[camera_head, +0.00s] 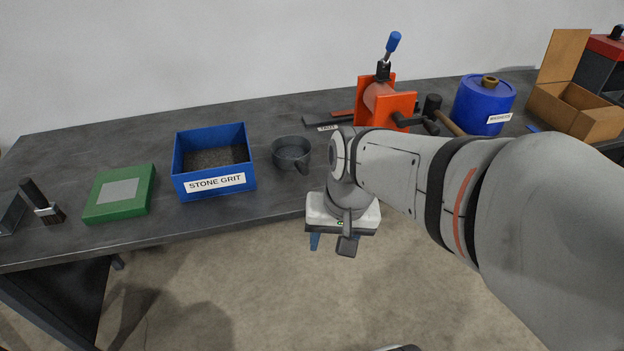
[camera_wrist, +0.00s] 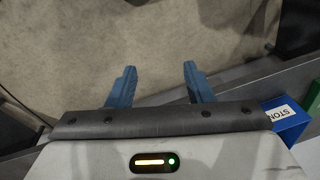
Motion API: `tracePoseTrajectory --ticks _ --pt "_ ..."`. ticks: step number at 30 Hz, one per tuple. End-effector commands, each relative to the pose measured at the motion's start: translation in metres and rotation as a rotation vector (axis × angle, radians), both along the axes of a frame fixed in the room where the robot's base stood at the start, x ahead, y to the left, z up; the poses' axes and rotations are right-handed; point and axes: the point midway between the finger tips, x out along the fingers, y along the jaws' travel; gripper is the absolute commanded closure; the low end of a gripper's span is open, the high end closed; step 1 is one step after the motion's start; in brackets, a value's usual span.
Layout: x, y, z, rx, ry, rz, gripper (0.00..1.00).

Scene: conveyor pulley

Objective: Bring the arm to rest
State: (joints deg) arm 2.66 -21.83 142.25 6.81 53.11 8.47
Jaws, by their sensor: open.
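My gripper (camera_wrist: 158,82) is open and empty; its two blue fingers stand apart over bare floor in the wrist view. In the head view my gripper (camera_head: 330,241) hangs just in front of the table's front edge, fingers pointing down and partly hidden behind the wrist. My arm reaches in from the right and covers part of the table's front edge.
A dark table (camera_head: 90,146) carries a blue STONE GRIT box (camera_head: 214,182), a dark cup (camera_head: 290,155), a green box (camera_head: 120,210), a brush (camera_head: 42,205), an orange pulley stand (camera_head: 396,106), a blue drum (camera_head: 484,105) and an open cardboard box (camera_head: 575,108). The floor (camera_head: 240,290) in front is clear.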

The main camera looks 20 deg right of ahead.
Motion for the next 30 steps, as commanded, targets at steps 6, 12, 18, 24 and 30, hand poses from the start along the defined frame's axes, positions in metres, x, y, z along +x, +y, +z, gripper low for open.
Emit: tracePoseTrajectory --ticks 6,12,18,24,30 --pt "-0.002 -0.008 0.015 -0.127 -0.08 0.246 0.53" --pt "-0.003 -0.008 0.054 -0.133 -0.093 0.254 0.53" --pt "-0.005 -0.009 0.096 -0.137 -0.11 0.252 0.53" --pt "-0.006 -0.009 0.095 -0.136 -0.113 0.25 0.53" --pt "-0.006 -0.009 0.095 -0.136 -0.112 0.25 0.53"
